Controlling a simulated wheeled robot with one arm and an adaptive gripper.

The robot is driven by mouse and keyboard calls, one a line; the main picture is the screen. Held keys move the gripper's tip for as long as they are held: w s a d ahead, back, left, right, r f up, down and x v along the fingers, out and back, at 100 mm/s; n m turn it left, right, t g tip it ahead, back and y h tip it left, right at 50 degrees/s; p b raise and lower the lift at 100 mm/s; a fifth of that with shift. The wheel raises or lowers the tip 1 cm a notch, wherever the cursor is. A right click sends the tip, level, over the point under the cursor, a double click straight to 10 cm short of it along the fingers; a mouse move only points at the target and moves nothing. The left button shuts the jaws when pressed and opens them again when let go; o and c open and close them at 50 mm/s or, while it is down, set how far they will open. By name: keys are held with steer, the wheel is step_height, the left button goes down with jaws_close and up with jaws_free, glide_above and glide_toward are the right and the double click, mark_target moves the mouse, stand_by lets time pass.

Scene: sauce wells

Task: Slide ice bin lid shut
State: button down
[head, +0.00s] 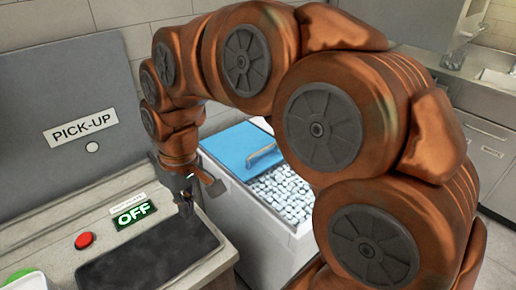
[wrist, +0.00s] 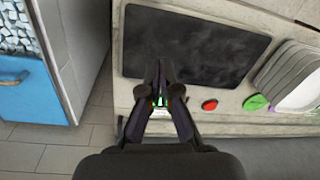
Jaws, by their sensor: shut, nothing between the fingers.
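The ice bin (head: 262,240) is a white chest right of the counter in the head view. Its blue lid (head: 232,146) with a curved handle (head: 262,152) covers the far part. White ice (head: 283,193) lies uncovered in the near part, and my arm hides the bin's right side. In the wrist view the blue lid (wrist: 22,92) and ice (wrist: 14,32) show at the left edge. My gripper (head: 186,208) is shut and empty, pointing down over the counter, left of the bin and apart from the lid. Its fingers (wrist: 162,68) also show in the wrist view.
The counter has a dark mat (head: 150,255), a green OFF display (head: 134,214) and a red button (head: 84,240). A grey panel marked PICK-UP (head: 80,128) stands behind. Stacked white trays (wrist: 290,75) show in the wrist view. A sink counter (head: 490,75) stands at the back right.

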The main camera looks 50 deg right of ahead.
steer(key=w+d+t+b, duration=0.2)
steer(key=w+d, duration=0.6)
steer(key=w, duration=0.2)
steer(key=m+t+h+b, duration=0.1)
steer(key=m+t+b, duration=0.1)
steer(key=m+b, duration=0.1)
glide_above(257, 160)
steer(key=w, duration=0.1)
step_height(257, 160, down, 4)
steer(key=x, duration=0.4)
steer(key=p+x, duration=0.1)
steer(key=x, duration=0.4)
steer(key=shift+d, duration=0.2)
steer(key=shift+s+r+p, duration=0.15)
steer(key=shift+s+p, duration=0.15)
steer(key=shift+s, duration=0.55)
steer(key=shift+s+a+f, duration=0.1)
steer(key=shift+s+f, duration=0.05)
steer(key=shift+s, duration=0.4)
steer(key=shift+s+a+f, duration=0.1)
steer(key=shift+s+f, duration=0.1)
steer(key=shift+s, duration=0.35)
steer(key=shift+s, duration=0.15)
